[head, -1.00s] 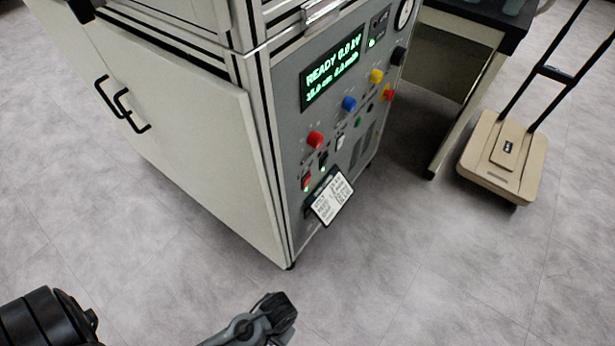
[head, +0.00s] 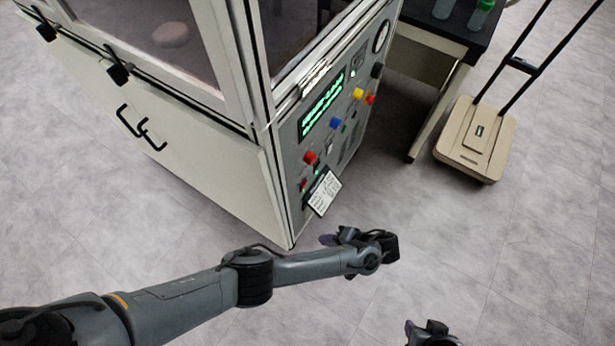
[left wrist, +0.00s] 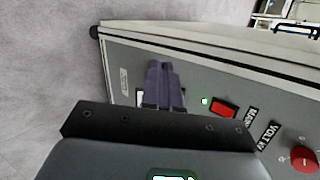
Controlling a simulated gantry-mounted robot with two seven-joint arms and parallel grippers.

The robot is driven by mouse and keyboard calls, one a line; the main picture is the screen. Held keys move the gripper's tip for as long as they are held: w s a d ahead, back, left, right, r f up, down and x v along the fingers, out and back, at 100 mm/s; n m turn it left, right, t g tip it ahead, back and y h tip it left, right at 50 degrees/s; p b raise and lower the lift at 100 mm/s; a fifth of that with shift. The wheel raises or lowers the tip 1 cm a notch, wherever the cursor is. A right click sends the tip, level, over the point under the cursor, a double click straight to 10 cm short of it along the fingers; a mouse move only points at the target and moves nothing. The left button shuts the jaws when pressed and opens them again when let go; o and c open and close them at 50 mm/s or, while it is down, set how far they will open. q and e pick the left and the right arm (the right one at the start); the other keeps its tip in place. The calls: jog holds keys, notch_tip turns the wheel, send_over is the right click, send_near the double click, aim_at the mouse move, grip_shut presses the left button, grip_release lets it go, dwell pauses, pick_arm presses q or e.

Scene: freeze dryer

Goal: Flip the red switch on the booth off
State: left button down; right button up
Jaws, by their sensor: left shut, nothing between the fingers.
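The booth (head: 215,165) is a pale cabinet with a grey control panel (head: 293,165) on its right face. The red switch (head: 303,185) is low on the panel, below a red knob (head: 310,158). In the left wrist view the red switch (left wrist: 222,108) has a lit green lamp beside it. My left gripper (head: 328,240) is low in front of the panel, partly hidden by its own wrist. In the left wrist view its purple fingers (left wrist: 163,85) are together and empty, left of the switch and apart from it in the picture. My right gripper's fingers do not show.
A white tag (head: 323,193) sticks out from the panel near the switch. A green display (head: 322,108) and coloured knobs are higher up. A dark-topped table (head: 440,35) and a beige trolley (head: 475,138) stand to the right. The floor in front is clear.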

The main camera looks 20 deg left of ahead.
pick_arm(q)
jog(key=w+d+r+t+p, duration=0.1)
jog(key=w+r+t+p, duration=0.1)
jog(key=w+r, duration=0.7)
notch_tip(320, 180, up, 4)
jog(key=shift+w+d+r+n+p, duration=0.1)
jog(key=shift+w+d+n+p, duration=0.2)
jog(key=shift+w+d, duration=0.1)
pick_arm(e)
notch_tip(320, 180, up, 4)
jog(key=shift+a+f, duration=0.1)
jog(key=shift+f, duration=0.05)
pick_arm(q)
jog(key=shift+a+f, duration=0.1)
jog(key=shift+f, duration=0.1)
jog(key=b, duration=0.4)
send_near(304, 185)
jog(key=shift+w+d+f+x, duration=0.3)
jog(key=shift+d+f+x, duration=0.3)
jog(key=shift+x, duration=3)
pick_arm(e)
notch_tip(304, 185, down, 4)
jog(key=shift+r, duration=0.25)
